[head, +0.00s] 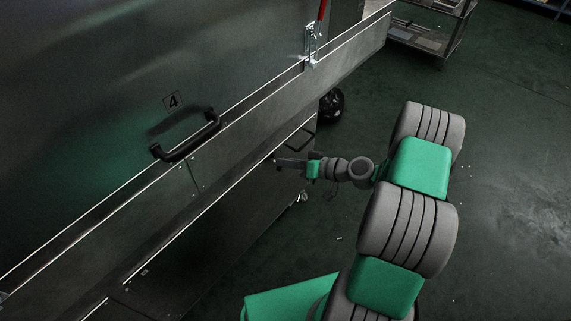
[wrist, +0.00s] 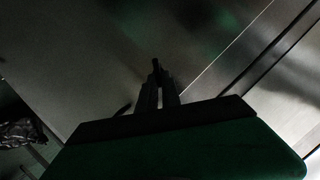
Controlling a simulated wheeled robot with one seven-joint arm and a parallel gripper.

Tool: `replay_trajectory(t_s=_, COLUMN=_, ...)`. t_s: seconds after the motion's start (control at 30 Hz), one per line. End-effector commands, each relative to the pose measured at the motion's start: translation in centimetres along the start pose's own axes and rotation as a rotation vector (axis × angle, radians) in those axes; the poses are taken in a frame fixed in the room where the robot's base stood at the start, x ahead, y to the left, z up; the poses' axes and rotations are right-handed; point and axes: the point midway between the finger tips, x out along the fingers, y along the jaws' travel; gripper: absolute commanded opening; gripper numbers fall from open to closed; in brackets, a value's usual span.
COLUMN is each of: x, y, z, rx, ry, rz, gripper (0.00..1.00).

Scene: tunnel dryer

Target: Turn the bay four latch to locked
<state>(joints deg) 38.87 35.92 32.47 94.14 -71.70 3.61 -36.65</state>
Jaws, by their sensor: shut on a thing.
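The bay marked with a 4 (head: 172,100) is a large dark metal panel with a black bar handle (head: 185,137). My gripper (head: 280,162) is low at the right part of the dryer's lower front, below and right of that handle. In the wrist view my gripper (wrist: 157,82) has its fingers shut on a small dark part (wrist: 156,63) at their tips. It appears to be the bay four latch; the fingers hide most of it, and its turned position cannot be told.
A clamp with a red lever (head: 313,42) stands on the ledge above. A black bag (head: 332,104) lies on the floor behind the dryer's edge. A metal cart (head: 433,25) stands at the upper right. The floor at the right is clear.

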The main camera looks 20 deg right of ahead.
Motion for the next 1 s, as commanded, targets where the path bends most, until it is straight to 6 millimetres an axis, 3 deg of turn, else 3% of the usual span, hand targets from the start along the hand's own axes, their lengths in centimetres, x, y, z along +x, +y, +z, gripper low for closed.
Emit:
replay_trajectory(t_s=0.5, x=0.09, y=0.84, z=0.21, rx=0.35, ry=0.001, rz=-0.144, gripper=0.0)
replay_trajectory(t_s=1.0, x=0.08, y=0.89, z=0.12, rx=0.429, ry=0.002, rz=-0.177, gripper=0.0)
